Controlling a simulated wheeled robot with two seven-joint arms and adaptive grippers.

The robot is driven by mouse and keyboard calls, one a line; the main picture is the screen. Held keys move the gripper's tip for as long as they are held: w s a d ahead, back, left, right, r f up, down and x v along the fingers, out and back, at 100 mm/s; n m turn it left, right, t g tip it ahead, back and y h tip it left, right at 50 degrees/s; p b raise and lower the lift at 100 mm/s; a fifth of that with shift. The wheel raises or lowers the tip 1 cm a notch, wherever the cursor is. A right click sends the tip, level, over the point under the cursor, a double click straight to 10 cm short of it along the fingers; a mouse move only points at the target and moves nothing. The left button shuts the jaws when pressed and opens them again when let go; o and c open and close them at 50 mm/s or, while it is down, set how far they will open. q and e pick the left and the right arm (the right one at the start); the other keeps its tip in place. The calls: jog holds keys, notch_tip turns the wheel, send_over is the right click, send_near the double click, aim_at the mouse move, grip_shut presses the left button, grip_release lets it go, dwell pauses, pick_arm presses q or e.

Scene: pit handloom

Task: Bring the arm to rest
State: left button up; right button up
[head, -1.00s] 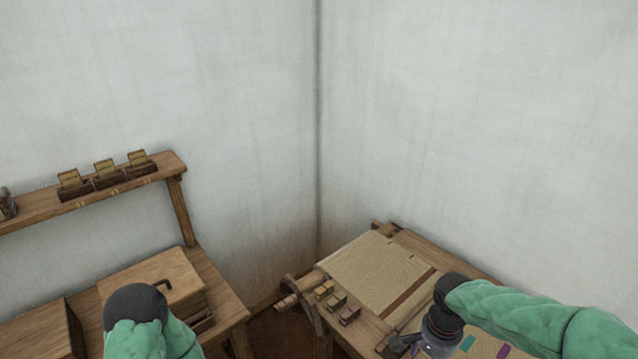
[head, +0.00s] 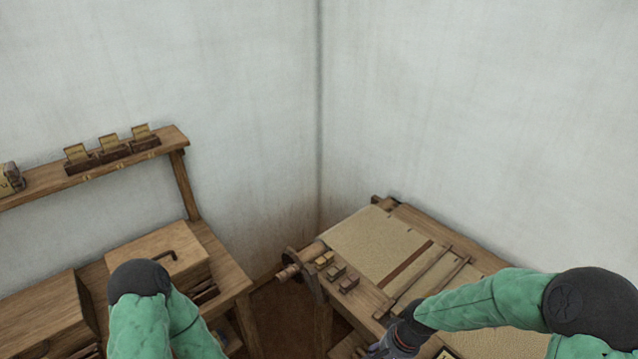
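My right arm, in a green sleeve, reaches in from the right over the loom (head: 395,207). Its gripper (head: 380,350) is only partly in view at the bottom edge, near the loom's front, and its fingertips cannot be made out. My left arm is bent at the lower left, in front of the wooden bench, with its dark elbow cap uppermost. The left gripper is out of view. Woven cloth (head: 375,245) with a dark stripe lies stretched on the loom.
Several small wooden blocks (head: 337,271) sit along the loom's left edge. A bench with a lidded wooden box (head: 150,245) stands at the left, below a shelf (head: 100,165) bearing card holders (head: 110,150). A gap of floor (head: 285,312) separates bench and loom. Plain walls close the corner.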

jog(key=s+a+f+n, duration=0.1)
jog(key=s+a+f, duration=0.2)
jog(key=s+f, duration=0.2)
jog(key=s+a+f+n+y, duration=0.1)
jog(key=s+f, duration=0.4)
jog(key=f, duration=0.5)
jog(key=shift+s+a+f+n, duration=0.25)
jog(key=shift+a+n, duration=0.55)
jog(key=shift+a, duration=0.4)
jog(key=shift+w, duration=0.1)
